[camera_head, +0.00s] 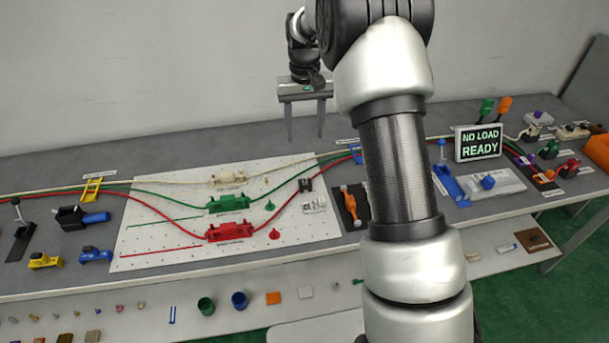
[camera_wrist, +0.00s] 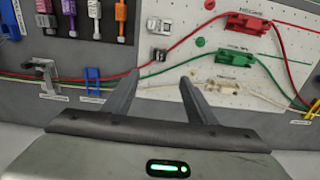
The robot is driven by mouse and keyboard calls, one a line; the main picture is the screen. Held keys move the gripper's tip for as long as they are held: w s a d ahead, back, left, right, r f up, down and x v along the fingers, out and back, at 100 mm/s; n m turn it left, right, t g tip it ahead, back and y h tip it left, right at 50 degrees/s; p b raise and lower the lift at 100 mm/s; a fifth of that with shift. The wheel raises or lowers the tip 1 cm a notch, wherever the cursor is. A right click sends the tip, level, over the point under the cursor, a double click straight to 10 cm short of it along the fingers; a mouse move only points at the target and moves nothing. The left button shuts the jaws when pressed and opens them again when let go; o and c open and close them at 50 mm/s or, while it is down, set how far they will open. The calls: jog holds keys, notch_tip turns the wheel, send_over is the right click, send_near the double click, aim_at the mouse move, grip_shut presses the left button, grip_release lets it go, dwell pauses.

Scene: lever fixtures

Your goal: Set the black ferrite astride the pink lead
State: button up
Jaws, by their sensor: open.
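The black ferrite (camera_head: 305,185) is a small dark block on the right part of the white pegboard, beside the red lead. In the wrist view, the small dark piece (camera_wrist: 158,55) just beyond my fingertips looks like the same ferrite. No lead looks clearly pink; the leads are red (camera_head: 152,207), green (camera_head: 160,197) and cream (camera_head: 160,184). They run through holders on the board and rise to the right. My gripper (camera_head: 305,137) is open and empty, pointing down above the back of the bench. It also shows in the wrist view (camera_wrist: 158,80), fingers spread over the leads.
The white pegboard (camera_head: 140,232) carries a red holder (camera_head: 230,231), a green holder (camera_head: 227,204) and a cream holder (camera_head: 228,180). A grey-white fitting (camera_head: 314,203) stands near the ferrite. A yellow bracket (camera_head: 92,189) is left, a blue one (camera_wrist: 92,82) right. A "NO LOAD READY" screen (camera_head: 479,143) stands right.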

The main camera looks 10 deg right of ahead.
send_over(305, 181)
notch_tip(305, 181, down, 13)
jog(key=shift+w+a+r, duration=0.1)
jog(key=shift+r, duration=0.05)
notch_tip(305, 181, down, 5)
jog(key=shift+f, duration=0.1)
jog(key=c, duration=1.2)
jog(key=shift+o, duration=0.2)
